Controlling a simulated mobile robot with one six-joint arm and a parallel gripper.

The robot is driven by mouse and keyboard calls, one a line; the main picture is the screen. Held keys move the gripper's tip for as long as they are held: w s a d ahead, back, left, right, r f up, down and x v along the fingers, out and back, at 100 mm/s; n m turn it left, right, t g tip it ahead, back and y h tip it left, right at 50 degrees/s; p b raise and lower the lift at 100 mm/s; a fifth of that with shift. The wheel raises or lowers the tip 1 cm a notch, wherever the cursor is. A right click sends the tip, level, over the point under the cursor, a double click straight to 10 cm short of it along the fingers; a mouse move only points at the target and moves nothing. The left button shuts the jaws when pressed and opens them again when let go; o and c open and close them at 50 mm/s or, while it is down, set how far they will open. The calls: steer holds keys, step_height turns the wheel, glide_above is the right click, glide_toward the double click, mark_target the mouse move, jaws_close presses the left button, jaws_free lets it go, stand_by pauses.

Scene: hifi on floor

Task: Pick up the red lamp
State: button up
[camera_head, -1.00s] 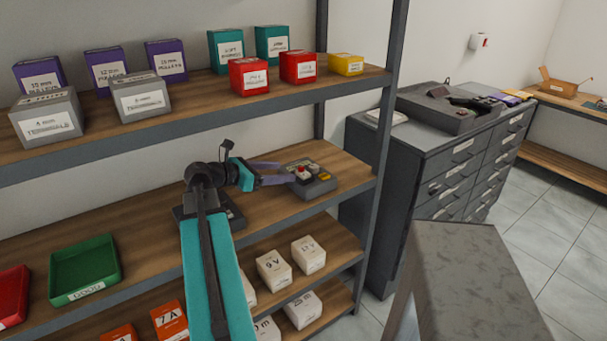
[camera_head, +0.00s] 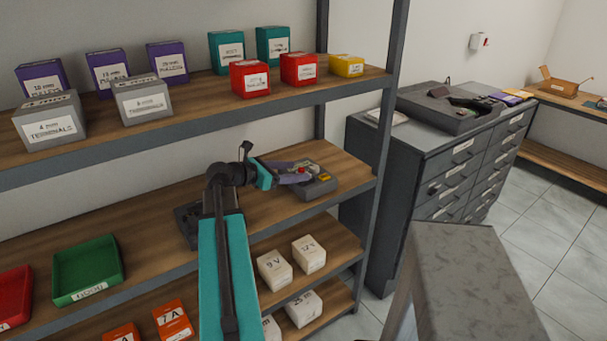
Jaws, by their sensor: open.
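The red lamp (camera_head: 303,170) is a small red spot on a grey control box (camera_head: 320,187) on the middle shelf; it is largely hidden by my gripper. The box also has a yellow part on its right side. My gripper (camera_head: 298,171) has purple fingers and is open. Its fingertips are over the left part of the box, close beside the lamp. I cannot tell whether either finger touches it.
A dark device (camera_head: 195,222) stands behind my arm on the same shelf. A green tray (camera_head: 88,270) and a red tray (camera_head: 12,296) are at left. The upper shelf (camera_head: 200,103) carries several labelled boxes. A metal post (camera_head: 385,130) stands right of the box.

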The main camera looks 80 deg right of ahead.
steer(key=shift+x, duration=1.2)
steer(key=shift+c, duration=0.4)
steer(key=c, duration=1.1)
steer(key=shift+r, duration=0.2)
steer(key=shift+c, duration=0.2)
steer(key=shift+r+b, duration=0.35)
steer(key=shift+r, duration=1.3)
steer(key=shift+s+a, duration=0.2)
steer(key=shift+a, duration=0.25)
steer(key=s+a+b, duration=0.2)
steer(key=s+a, duration=0.1)
steer(key=a, duration=0.3)
steer(key=shift+s+r, duration=0.2)
steer(key=shift+s, duration=0.15)
